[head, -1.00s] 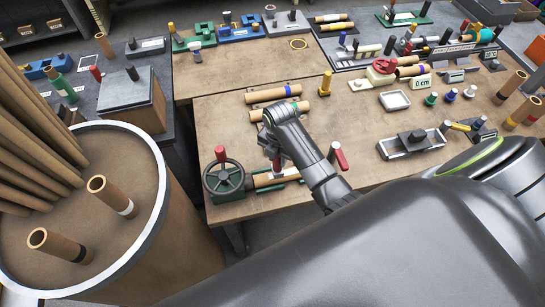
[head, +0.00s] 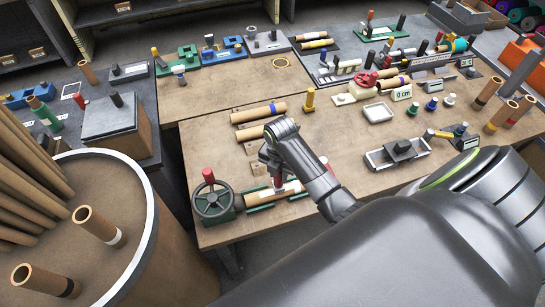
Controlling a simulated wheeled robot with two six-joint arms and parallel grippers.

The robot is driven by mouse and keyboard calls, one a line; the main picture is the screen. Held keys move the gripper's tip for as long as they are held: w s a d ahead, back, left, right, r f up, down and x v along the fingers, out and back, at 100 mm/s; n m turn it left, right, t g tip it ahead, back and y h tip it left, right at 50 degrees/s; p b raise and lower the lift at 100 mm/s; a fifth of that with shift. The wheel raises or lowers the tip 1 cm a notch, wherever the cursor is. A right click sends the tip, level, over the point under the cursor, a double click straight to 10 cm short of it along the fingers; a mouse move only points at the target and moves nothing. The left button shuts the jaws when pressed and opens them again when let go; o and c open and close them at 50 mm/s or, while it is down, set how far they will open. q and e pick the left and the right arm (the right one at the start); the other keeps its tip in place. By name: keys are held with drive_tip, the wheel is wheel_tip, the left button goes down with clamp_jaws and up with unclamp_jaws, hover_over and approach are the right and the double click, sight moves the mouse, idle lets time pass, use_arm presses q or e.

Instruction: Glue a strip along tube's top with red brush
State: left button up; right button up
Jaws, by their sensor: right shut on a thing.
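A brown cardboard tube (head: 257,199) lies level in a green holder beside a dark hand wheel (head: 213,201) at the table's near left edge. My right gripper (head: 271,167) is over the tube, coming in from the right. It is shut on the red brush (head: 277,181), held upright with its lower end at the tube's top. A whitish patch (head: 291,187) shows on the tube right of the brush. The gripper hides part of the brush and tube, so I cannot tell exact contact. My left gripper is out of view.
A red handle (head: 325,163) stands just right of my right wrist. A grey tray (head: 402,150) sits to the right. A large drum (head: 140,215) with tubes fills the left. Bare table lies at the middle back.

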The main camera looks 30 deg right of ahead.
drive_tip(key=shift+d, duration=0.15)
drive_tip(key=shift+s+d, duration=0.2)
drive_tip(key=shift+d, duration=0.55)
drive_tip(key=shift+s+d, duration=0.2)
drive_tip(key=shift+d, duration=0.55)
drive_tip(key=d, duration=0.3)
drive_tip(key=shift+s+d, duration=0.1)
drive_tip(key=shift+s, duration=0.25)
drive_tip(key=shift+r, duration=0.2)
drive_tip(key=shift+r, duration=0.7)
